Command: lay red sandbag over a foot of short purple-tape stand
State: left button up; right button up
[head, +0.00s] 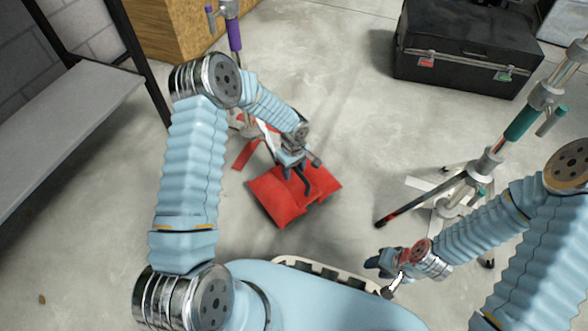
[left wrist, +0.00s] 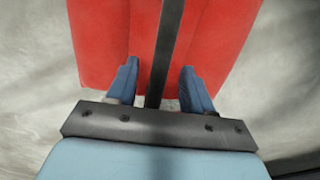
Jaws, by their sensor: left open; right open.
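The red sandbag (head: 277,199) lies on the floor in front of my left gripper, with a black strap (left wrist: 172,40) along its middle. In the left wrist view the red cloth (left wrist: 105,40) fills the top. My left gripper (head: 297,172) is open over the sandbag, with one finger on each side of the strap in the left wrist view (left wrist: 158,88). The purple-tape stand (head: 234,35) stands behind my left arm; its lower part is mostly hidden, and a red-marked foot (head: 246,154) shows beside the sandbag. My right gripper (head: 378,268) is open and empty at the lower right.
A green-tape stand (head: 522,122) with spread legs stands at the right, near my right arm. A black case (head: 465,45) sits at the back right. A grey shelf (head: 70,125) is at the left, and a wooden box (head: 170,30) at the back.

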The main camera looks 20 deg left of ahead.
pick_arm(q)
notch_tip(320, 180, up, 13)
jog(key=p, duration=0.2)
jog(key=shift+r, duration=0.15)
jog(key=s+d+f+m+h, duration=0.1)
jog(key=s+d+f+m, duration=0.25)
jog(key=s, duration=0.35)
jog(key=s+d+f+m+h, duration=0.2)
jog(key=s+f, duration=0.3)
jog(key=s, duration=0.3)
jog(key=s+d+f+m+h, duration=0.1)
jog(key=s+d+f+m, duration=0.2)
jog(key=s, duration=0.4)
notch_tip(320, 180, up, 11)
jog(key=s+p, duration=0.1)
jog(key=p, duration=1.1)
jog(key=shift+a+r+m+t+p, duration=0.2)
jog(key=shift+a+m+t+p, duration=0.05)
jog(key=shift+m+t+p, duration=0.2)
